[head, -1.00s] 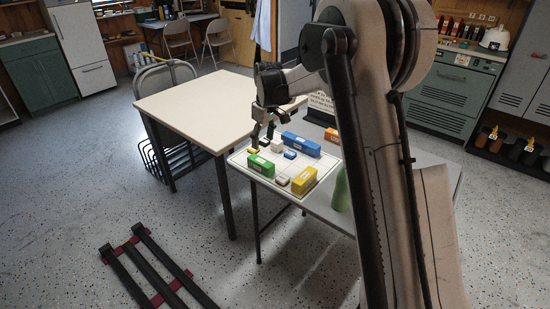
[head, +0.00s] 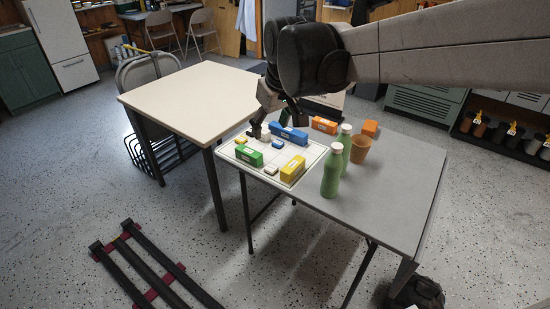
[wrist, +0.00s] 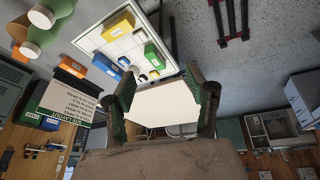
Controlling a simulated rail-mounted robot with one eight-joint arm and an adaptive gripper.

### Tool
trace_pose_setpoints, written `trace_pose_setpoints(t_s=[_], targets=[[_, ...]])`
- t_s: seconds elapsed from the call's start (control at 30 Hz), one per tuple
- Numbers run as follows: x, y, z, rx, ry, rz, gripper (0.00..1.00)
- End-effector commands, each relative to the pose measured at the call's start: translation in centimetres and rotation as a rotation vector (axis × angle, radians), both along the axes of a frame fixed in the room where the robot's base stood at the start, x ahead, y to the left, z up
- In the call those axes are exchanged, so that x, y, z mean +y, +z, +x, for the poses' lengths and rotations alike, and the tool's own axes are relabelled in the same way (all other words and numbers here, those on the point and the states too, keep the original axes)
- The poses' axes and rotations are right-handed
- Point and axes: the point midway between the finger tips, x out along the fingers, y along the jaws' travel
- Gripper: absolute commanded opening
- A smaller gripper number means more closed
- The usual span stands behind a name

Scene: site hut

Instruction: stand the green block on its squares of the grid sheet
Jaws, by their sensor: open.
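The green block (head: 250,156) lies lengthwise on the near left part of the white grid sheet (head: 315,152). My gripper (head: 278,123) is above the back left of the sheet, apart from the green block. In the wrist view my gripper (wrist: 158,78) is open, with nothing between its fingers.
Small white, blue and yellow pieces lie among the blocks. Green bottles (head: 331,170), a tan cup (head: 361,149) and orange blocks (head: 325,125) stand right of the sheet on the grey table (head: 392,195), with bare room beyond. A cream table (head: 185,105) adjoins at left. A printed sign (wrist: 60,105) stands behind.

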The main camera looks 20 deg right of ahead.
Motion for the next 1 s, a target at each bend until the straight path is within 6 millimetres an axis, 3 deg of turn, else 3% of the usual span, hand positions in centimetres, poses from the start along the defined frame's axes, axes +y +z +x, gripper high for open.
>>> trace_pose_setpoints(t_s=[0.03,0.27,0.6,0.8,1.0], targets=[[0.0,0.1,-1.7,-0.014,-0.014,0.004,0.51],[0.1,-0.1,-8.2,-0.085,-0.090,0.032,0.51],[0.1,-2.9,-16.4,-0.184,-0.189,0.079,0.51],[0.1,-4.3,-18.6,-0.216,-0.220,0.096,0.51],[0.1,-4.5,-19.0,-0.223,-0.227,0.101,0.51]])
